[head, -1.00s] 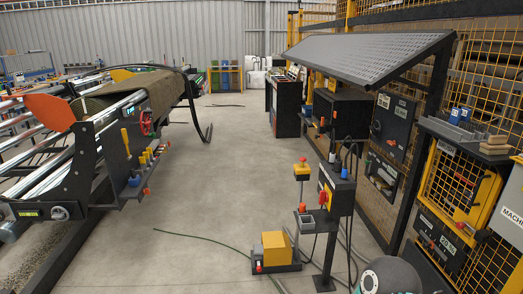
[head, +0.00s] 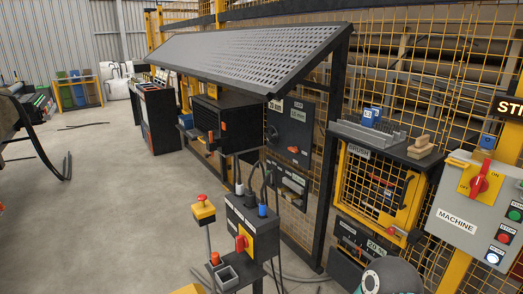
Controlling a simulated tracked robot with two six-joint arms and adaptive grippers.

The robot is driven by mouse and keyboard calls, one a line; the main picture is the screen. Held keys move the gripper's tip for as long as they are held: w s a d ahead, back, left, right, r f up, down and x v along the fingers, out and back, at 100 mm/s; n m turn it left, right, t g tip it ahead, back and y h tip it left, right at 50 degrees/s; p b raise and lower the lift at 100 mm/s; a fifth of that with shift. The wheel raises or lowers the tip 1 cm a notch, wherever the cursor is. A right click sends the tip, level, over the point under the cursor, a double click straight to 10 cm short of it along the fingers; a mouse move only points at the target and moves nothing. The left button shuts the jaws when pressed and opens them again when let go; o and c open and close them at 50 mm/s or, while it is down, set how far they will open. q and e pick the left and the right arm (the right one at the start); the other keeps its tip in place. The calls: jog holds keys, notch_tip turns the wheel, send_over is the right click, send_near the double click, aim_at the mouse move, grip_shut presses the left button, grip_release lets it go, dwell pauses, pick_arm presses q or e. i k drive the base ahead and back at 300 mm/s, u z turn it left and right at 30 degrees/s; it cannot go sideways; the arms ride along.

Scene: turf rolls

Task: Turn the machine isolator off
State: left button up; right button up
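The machine isolator is a red rotary handle (head: 480,183) on a yellow plate, on the upper left of a grey box (head: 452,205) labelled MACHINE. It is at the right edge of the head view. The handle stands roughly upright, tilted a little to the right at its top, and ON is printed to its right. Green, red and white buttons (head: 503,238) run down the box's right side. Neither of my grippers is in view. Only a rounded grey part, seemingly of my own arm, shows at the bottom right.
A control post (head: 252,228) with another red-on-yellow switch stands in the middle, beside an emergency-stop pedestal (head: 203,211). A perforated canopy (head: 250,55) overhangs the panels. A yellow-framed brush cage (head: 375,190) is left of the grey box.

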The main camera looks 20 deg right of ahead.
aim_at(478, 184)
jog(key=z, duration=0.6)
jog(key=i, duration=1.25)
jog(key=z, duration=0.65)
jog(key=k, duration=0.7)
jog(key=z, duration=0.2)
jog(key=i, duration=0.75)
jog(key=u, duration=0.1)
